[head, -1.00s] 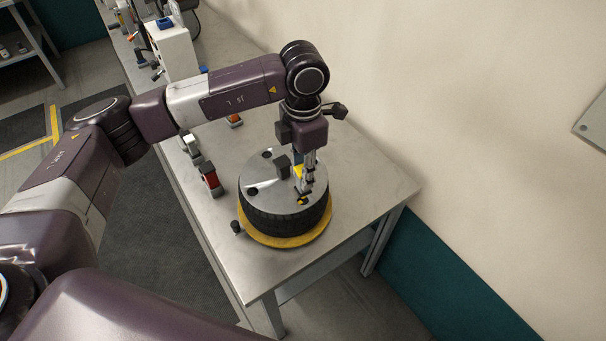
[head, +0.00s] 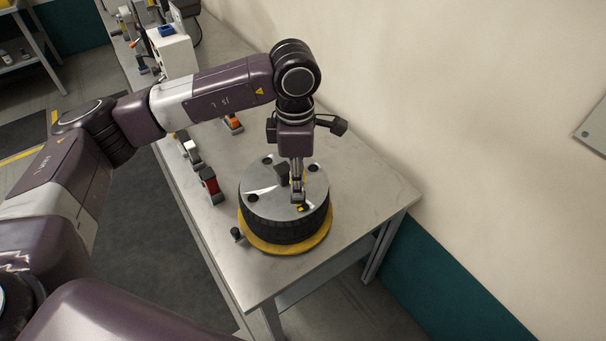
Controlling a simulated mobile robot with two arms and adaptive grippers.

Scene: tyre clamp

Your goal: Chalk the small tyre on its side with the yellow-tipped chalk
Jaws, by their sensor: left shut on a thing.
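The small tyre (head: 285,230) lies flat on a yellow round base (head: 262,244) near the front end of the metal bench. A grey disc with dark holes (head: 262,180) covers its top. My left gripper (head: 299,200) points down over the front part of the disc. It is shut on the chalk (head: 301,208), whose yellow tip shows just below the fingers, near the disc's front edge. I cannot tell whether the tip touches the disc. The fingers hide most of the chalk. My right gripper is not in view.
A red and black item (head: 210,184) stands left of the tyre, with a white and dark one (head: 191,152) behind it. An orange item (head: 233,123) and a white box (head: 174,52) stand farther back. The bench (head: 370,190) is bare right of the tyre, up to the wall.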

